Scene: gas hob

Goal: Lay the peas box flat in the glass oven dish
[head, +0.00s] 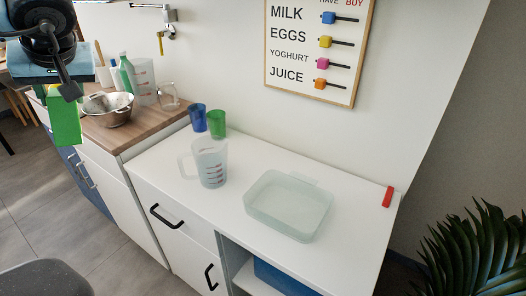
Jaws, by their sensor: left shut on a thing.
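The green peas box (65,122) hangs at the upper left of the head view. My left gripper (68,92) is shut on its top end, and the box is held upright in the air. Part of the box is hidden behind the gripper. The glass oven dish (290,205) is clear, rectangular and empty. It stands on the white counter at the centre right, well to the right of the box. My right gripper is not in view.
A clear measuring jug (211,163) stands left of the dish on the white counter (345,225). Blue (197,117) and green (216,124) cups stand behind it. A metal colander (108,110) sits on the wooden worktop. A red item (388,196) lies at the counter's right edge.

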